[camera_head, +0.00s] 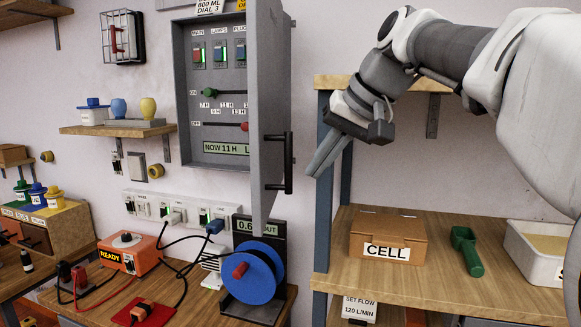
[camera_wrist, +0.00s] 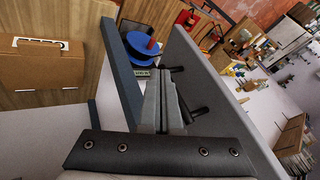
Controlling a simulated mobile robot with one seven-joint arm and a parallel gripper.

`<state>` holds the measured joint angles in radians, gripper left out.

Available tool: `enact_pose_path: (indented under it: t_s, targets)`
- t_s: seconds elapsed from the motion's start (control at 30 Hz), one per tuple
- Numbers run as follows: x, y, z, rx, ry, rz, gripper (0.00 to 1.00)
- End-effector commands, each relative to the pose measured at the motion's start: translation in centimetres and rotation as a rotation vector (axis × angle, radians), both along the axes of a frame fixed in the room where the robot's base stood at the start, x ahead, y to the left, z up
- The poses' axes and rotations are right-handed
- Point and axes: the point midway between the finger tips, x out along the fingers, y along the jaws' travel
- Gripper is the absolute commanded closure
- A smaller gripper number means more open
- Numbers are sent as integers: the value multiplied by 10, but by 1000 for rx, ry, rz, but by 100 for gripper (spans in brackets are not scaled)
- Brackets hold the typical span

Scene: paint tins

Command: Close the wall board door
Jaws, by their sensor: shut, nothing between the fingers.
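The wall board (camera_head: 214,88) is a grey box on the wall, with coloured switches and sliders inside. Its grey door (camera_head: 266,100) stands open on the right side, swung out from the wall. A black bar handle (camera_head: 288,163) is on the door's outer face. My gripper (camera_head: 318,168) is shut and empty, to the right of the door and near the handle, apart from it in the head view. In the wrist view my gripper's fingers (camera_wrist: 167,84) point along the door (camera_wrist: 215,85), with the dark handle (camera_wrist: 197,112) just right of them. Contact cannot be told there.
A shelf unit with a blue-grey post (camera_head: 331,215) stands right of the door, bearing a CELL box (camera_head: 388,237) and a green scoop (camera_head: 467,250). A blue reel (camera_head: 252,277) stands below the door. Sockets with cables (camera_head: 180,209) are on the wall.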

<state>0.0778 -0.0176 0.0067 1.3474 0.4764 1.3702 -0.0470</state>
Motion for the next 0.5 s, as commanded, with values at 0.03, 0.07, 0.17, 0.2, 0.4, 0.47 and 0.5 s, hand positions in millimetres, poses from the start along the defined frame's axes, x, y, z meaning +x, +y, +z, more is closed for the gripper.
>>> enact_pose_path:
  t_s: [0.03, 0.07, 0.17, 0.2, 0.4, 0.47, 0.5]
  targets:
    - [4, 5, -11, 0, 5, 2, 100]
    - [7, 7, -16, 0, 5, 1, 100]
    - [17, 17, -34, -1, 5, 3, 100]
    - [20, 21, -41, -1, 5, 3, 100]
    - [34, 44, -60, -1, 1, 4, 100]
    - [35, 53, -60, -1, 1, 3, 100]
    - [35, 57, -60, 0, 1, 3, 100]
